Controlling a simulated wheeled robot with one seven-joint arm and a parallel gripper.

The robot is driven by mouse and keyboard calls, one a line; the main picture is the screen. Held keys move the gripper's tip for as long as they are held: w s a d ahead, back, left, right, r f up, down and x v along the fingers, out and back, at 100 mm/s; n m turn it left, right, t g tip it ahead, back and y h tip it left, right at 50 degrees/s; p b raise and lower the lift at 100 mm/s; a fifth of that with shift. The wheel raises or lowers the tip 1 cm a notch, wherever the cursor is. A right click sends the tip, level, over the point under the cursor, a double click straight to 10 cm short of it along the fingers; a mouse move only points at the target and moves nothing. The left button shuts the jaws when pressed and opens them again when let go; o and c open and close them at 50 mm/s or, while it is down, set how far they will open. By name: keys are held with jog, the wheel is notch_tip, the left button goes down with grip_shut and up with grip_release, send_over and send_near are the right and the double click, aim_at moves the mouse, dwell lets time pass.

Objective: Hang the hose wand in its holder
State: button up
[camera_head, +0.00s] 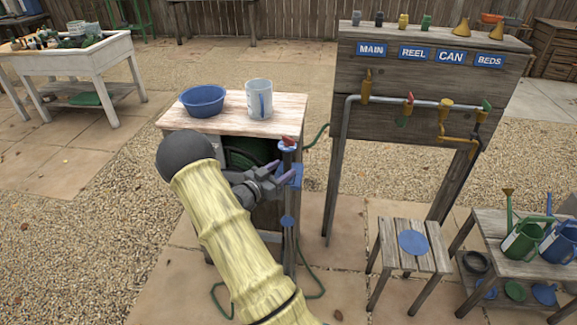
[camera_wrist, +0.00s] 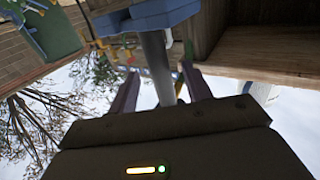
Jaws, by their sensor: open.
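My gripper (camera_head: 279,177) is open at the right front corner of the wooden stand. An upright grey shaft with a red-topped blue head (camera_head: 287,147) stands there and looks like the hose wand. A blue bracket (camera_head: 293,177), seemingly its holder, is just beyond my fingers. In the wrist view, my gripper (camera_wrist: 160,78) has a finger on each side of the grey shaft (camera_wrist: 158,62), with gaps visible. The blue bracket (camera_wrist: 150,18) is around or against the shaft; I cannot tell which. My fingers hide part of this in the head view.
The wooden stand (camera_head: 285,103) carries a blue bowl (camera_head: 203,99) and a white mug-like jug (camera_head: 259,98). A green hose (camera_head: 310,275) trails on the paving. A tap board (camera_head: 430,75) stands to the right, with a stool (camera_head: 412,262) in front.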

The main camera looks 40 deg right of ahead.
jog(key=s+a, duration=0.1)
jog(key=a, duration=1.1)
jog(key=shift+s+a, duration=0.25)
